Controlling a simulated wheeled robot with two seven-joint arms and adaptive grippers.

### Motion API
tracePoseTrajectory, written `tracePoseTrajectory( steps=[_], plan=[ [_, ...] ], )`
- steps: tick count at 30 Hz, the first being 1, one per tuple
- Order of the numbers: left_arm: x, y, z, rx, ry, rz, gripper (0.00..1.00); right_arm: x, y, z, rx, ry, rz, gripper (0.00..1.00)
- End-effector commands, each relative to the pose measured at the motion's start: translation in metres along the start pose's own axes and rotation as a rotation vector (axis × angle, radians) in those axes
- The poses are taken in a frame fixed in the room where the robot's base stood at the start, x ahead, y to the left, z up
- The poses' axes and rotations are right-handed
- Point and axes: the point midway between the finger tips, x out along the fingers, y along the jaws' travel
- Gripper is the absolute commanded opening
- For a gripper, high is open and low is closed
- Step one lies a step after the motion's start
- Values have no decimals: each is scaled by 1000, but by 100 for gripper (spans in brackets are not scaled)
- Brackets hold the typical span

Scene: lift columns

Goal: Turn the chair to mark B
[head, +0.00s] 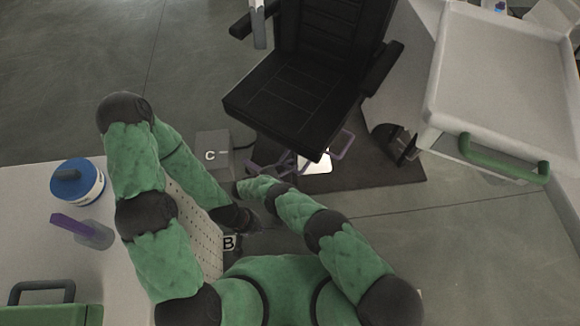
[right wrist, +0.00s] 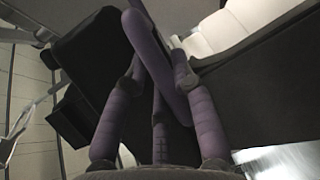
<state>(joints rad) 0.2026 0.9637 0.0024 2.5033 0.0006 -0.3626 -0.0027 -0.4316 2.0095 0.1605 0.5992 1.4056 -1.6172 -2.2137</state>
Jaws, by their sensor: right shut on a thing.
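The black chair (head: 300,88) stands at the upper middle in the head view, its seat front facing down-left. A purple bar (head: 342,146) shows under its seat edge. My right gripper (head: 277,165) is at the seat's front lower edge, partly under it. In the right wrist view its purple fingers (right wrist: 160,112) are closed around a purple bar by the dark seat, so it is shut on the chair. Mark B (head: 228,242) is a white label below, partly hidden by my left arm. My left gripper (head: 246,218) is just above mark B; its fingers are too dark to read.
A grey box with mark C (head: 211,155) stands left of the chair. A white table (head: 40,235) at left bears a blue-lidded tub (head: 77,184) and a purple-handled item (head: 80,228). A white cart (head: 500,75) with a green handle (head: 503,160) stands close on the chair's right.

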Motion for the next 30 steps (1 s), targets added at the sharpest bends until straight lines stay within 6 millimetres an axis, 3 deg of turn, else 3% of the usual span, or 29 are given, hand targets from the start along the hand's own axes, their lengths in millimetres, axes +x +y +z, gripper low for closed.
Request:
tracePoseTrajectory(
  steps=[8,9,11,23,30],
  plan=[
    [0,0,0,0,0,0,0,1,-2,2,-1,-5,-4,0],
    [0,0,0,0,0,0,0,1,-2,2,-1,-5,-4,34],
    [0,0,0,0,0,0,0,1,-2,2,-1,-4,-4,51],
    [0,0,0,0,0,0,0,0,2,0,1,-2,-1,51],
    [0,0,0,0,0,0,0,-2,18,0,3,-2,-1,51]
  ],
)
